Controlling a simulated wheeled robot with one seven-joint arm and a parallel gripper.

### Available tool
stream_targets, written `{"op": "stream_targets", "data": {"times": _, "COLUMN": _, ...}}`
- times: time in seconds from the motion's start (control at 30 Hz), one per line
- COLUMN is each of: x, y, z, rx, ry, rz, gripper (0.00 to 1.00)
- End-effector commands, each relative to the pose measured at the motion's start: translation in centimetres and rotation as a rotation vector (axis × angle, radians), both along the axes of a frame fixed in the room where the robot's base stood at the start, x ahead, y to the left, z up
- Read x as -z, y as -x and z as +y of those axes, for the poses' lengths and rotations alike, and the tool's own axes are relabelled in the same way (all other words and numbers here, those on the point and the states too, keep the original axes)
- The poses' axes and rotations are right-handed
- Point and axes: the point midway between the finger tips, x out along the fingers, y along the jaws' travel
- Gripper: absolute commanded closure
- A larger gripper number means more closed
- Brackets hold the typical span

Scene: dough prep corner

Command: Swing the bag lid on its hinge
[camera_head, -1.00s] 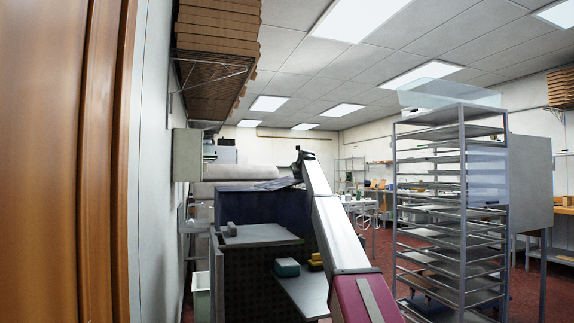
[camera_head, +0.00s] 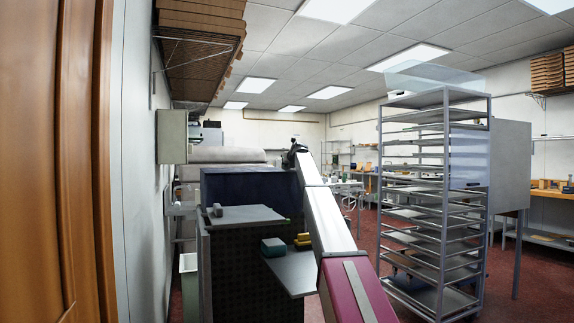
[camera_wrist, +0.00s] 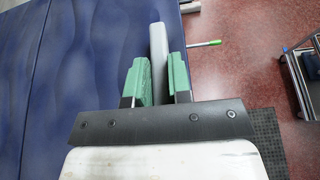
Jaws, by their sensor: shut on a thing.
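The bag lid (camera_head: 248,188) shows in the head view as a dark blue panel standing behind a grey-topped dark cabinet. In the wrist view the blue, rippled surface of the lid (camera_wrist: 75,70) fills the left side. A grey bar (camera_wrist: 158,55) runs along its right edge. My gripper (camera_wrist: 160,72) has its two green fingers on either side of this bar and is shut on it. In the head view my gripper (camera_head: 297,150) is at the lid's upper right corner, small and dark. The hinge is not visible.
The dark cabinet (camera_head: 255,265) stands in front of the lid, with a teal box (camera_head: 273,247) on its side shelf. A tall tray rack (camera_head: 433,200) stands to the right. A wooden door edge (camera_head: 55,160) is close at left.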

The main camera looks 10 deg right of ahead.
Motion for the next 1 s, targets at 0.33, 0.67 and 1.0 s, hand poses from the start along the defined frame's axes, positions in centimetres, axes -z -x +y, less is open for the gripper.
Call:
{"op": "stream_targets", "data": {"times": 0.33, "x": 0.3, "y": 0.0, "z": 0.0, "rx": -0.001, "ry": 0.000, "rz": 0.005, "gripper": 0.55}}
{"op": "stream_targets", "data": {"times": 0.67, "x": -0.2, "y": 1.4, "z": -0.3, "rx": 0.000, "ry": 0.001, "rz": 0.003, "gripper": 0.55}}
{"op": "stream_targets", "data": {"times": 1.0, "x": -2.4, "y": 6.8, "z": -1.7, "rx": 0.001, "ry": 0.000, "rz": 0.003, "gripper": 0.55}}
